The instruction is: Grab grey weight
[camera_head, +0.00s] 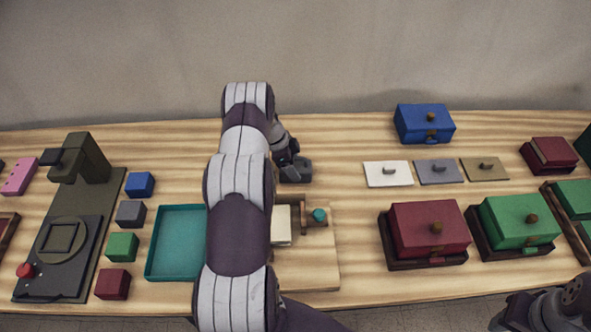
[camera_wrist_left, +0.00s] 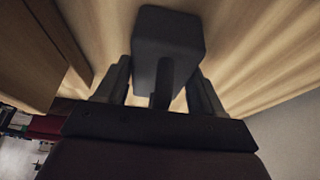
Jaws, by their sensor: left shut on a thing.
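The grey weight (camera_head: 298,171) is a dark block with a handle, at the back middle of the table, just beyond the wooden stand. It also shows in the left wrist view (camera_wrist_left: 168,33), with its handle between the fingers. My left gripper (camera_head: 289,161) is over it, shut on the handle; its two fingers show on either side in the left wrist view (camera_wrist_left: 162,88). I cannot tell whether the weight touches the table. My left arm hides part of the table's middle. Part of my right arm shows at the bottom right corner; its fingers are not clear.
A teal tray (camera_head: 176,277) and several small cubes, one grey (camera_head: 131,214), lie left of my arm. A wooden stand (camera_head: 322,250) is right of it. Blue (camera_head: 424,120), red (camera_head: 428,225) and green (camera_head: 520,218) boxes and flat lids stand on the right. Table right of the weight is clear.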

